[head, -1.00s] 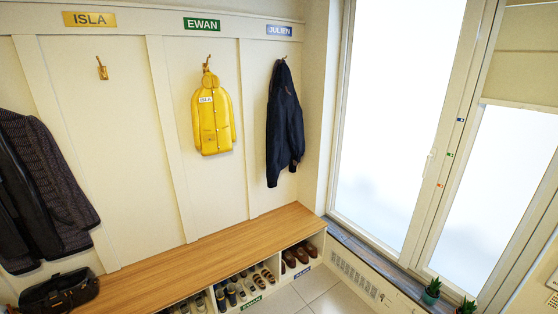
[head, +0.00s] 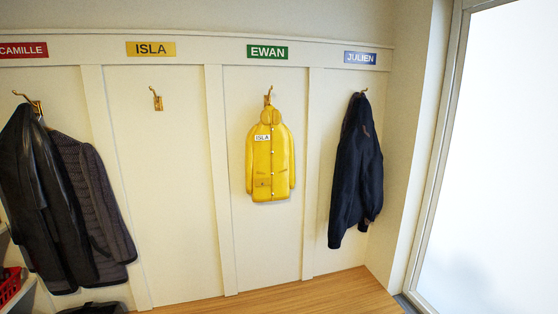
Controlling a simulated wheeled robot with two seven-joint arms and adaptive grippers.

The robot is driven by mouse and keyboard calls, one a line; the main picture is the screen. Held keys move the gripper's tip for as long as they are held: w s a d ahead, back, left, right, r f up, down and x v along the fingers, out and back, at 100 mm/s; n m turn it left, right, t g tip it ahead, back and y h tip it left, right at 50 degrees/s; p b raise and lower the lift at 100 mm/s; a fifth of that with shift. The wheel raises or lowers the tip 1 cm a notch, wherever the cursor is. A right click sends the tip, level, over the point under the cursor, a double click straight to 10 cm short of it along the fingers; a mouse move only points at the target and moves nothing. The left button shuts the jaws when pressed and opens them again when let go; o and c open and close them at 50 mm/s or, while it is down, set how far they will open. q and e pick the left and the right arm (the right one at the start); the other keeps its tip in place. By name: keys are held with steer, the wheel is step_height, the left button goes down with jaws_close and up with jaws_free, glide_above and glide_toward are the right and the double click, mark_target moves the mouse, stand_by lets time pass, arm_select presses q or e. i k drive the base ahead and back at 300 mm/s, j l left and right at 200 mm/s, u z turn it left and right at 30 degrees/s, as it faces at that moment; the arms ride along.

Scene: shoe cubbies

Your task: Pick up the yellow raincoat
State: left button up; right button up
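The yellow raincoat (head: 270,165) hangs on a brass hook (head: 268,95) under the green EWAN sign (head: 267,52). It has a hood, a row of buttons down the front and a white label reading ISLA on its chest. It hangs flat against the cream wall panel. Neither of my grippers shows in the head view.
A dark blue jacket (head: 357,175) hangs to the right under JULIEN. The hook (head: 157,98) under ISLA is empty. Dark coats (head: 50,200) hang at left under CAMILLE. A wooden bench (head: 335,293) runs below; a bright window (head: 495,170) is at right.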

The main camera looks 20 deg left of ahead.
mark_target(270, 144)
steer(key=i+u, duration=0.1)
steer(key=i, duration=0.7)
steer(key=i+l+u, duration=0.15)
steer(key=i, duration=0.65)
